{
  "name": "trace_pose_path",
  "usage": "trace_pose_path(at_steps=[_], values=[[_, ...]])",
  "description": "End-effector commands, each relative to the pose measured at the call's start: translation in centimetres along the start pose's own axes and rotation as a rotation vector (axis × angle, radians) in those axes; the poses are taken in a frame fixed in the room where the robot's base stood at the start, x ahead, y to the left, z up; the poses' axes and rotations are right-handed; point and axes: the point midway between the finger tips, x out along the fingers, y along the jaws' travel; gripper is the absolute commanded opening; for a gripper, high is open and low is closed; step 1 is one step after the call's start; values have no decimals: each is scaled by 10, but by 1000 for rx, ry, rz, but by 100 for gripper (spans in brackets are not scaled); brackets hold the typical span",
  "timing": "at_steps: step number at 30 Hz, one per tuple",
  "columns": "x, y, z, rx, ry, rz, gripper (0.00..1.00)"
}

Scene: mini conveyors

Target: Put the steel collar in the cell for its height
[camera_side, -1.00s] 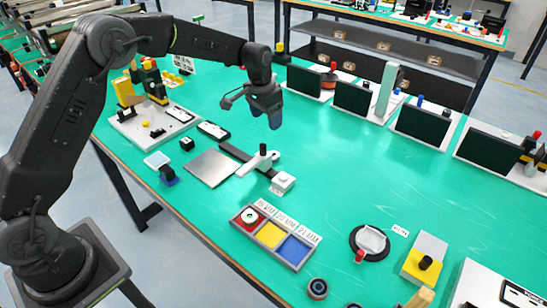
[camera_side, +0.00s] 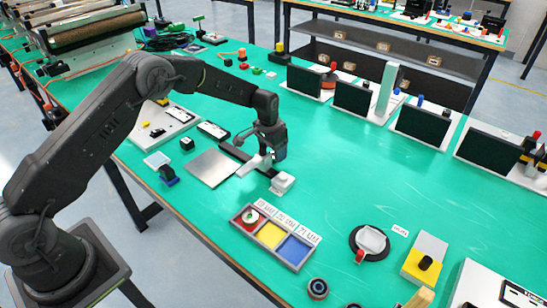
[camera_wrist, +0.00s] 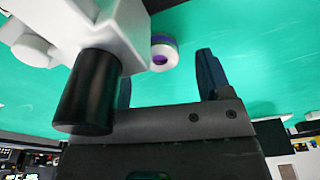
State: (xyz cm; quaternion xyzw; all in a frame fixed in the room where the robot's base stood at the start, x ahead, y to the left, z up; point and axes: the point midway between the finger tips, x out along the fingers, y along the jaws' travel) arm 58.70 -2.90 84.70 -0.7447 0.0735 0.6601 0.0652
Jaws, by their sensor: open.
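A pale ring-shaped part (camera_wrist: 164,53) with a purple band and a dark hole lies on the green table in the wrist view, beside the white-grey height gauge (camera_wrist: 130,25); it looks like the steel collar. In the side view it is hidden by my gripper (camera_side: 276,153). My gripper, also in the wrist view (camera_wrist: 165,75), is open, its fingers either side of the ring in the picture, nothing between them. The cell tray (camera_side: 270,251) has red, yellow and blue cells with labels (camera_side: 287,221) reading about 19, 20 and 21 MM.
The gauge's black knob (camera_wrist: 88,92) stands close to my left finger in the wrist view. A steel plate (camera_side: 212,167) lies left of the gauge, a white block (camera_side: 282,182) in front of it. A round black dish (camera_side: 369,242) stands right of the tray.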

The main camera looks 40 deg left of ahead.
Motion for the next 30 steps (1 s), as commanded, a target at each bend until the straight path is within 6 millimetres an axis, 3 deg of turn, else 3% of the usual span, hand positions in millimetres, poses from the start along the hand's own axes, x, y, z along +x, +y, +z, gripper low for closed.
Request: trace_pose_path(at_steps=[4, 12, 30], values=[[17, 0, 0, 0, -1, 0, 71], [20, 0, 0, 0, 1, 0, 71], [19, 0, 0, 0, 1, 0, 15]])
